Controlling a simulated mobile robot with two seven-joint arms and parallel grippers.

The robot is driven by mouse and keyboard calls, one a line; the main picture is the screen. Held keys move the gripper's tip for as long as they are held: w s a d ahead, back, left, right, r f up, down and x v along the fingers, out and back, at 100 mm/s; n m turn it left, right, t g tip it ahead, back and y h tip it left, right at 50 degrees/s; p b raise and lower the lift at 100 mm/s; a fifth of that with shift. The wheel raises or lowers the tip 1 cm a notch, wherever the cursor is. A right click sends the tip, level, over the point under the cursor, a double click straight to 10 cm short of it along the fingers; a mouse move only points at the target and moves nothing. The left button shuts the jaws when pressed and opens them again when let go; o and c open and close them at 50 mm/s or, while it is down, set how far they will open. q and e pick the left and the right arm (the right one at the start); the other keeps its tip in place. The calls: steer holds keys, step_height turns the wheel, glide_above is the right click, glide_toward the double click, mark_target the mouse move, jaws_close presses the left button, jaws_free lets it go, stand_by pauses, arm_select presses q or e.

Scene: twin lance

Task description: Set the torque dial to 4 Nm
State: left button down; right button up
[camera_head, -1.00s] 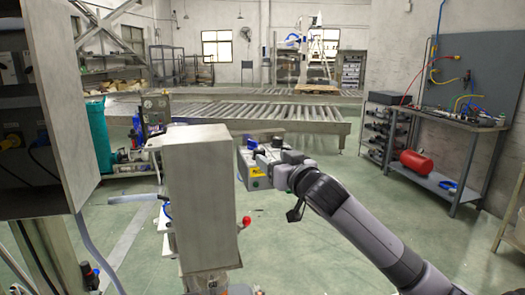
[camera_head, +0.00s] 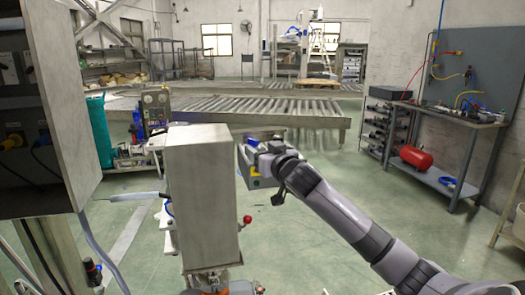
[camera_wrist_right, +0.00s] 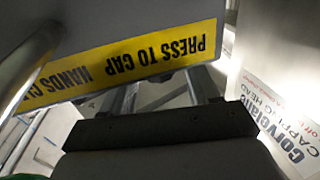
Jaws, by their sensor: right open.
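I cannot make out the torque dial in either view. The capping machine shows in the head view as a tall grey housing (camera_head: 203,195) with a red-knobbed lever (camera_head: 247,219) at its right. A grey box (camera_head: 243,165) with a yellow label sits behind and right of it. My right gripper (camera_head: 262,147) is open beside that box, its fingertips hard to see. In the right wrist view, a plate with a yellow "PRESS TO CAP" label (camera_wrist_right: 140,55) partly covers the fingers. A white "CAPPING HEAD" sign (camera_wrist_right: 280,120) is at the right. My left gripper is not in view.
A grey cabinet (camera_head: 75,125) stands close at the left. Roller conveyors (camera_head: 270,108) cross behind. A workbench (camera_head: 440,115) with hoses and a red tank (camera_head: 414,157) stands at the right. The green floor between the machine and the bench is free apart from my right arm.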

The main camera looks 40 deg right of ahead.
steer(key=c, duration=1)
steer(key=shift+c, duration=0.2)
steer(key=shift+a+f+m+h, duration=0.1)
steer(key=shift+m+h, duration=0.2)
steer(key=shift+h, duration=0.2)
steer(key=shift+w+a+m+g+h+b, duration=0.1)
steer(key=shift+a+m+g+h+b, duration=0.05)
steer(key=shift+m+g+h+b, duration=1.2)
steer(key=shift+m+g+h, duration=0.4)
steer(key=shift+h, duration=0.85)
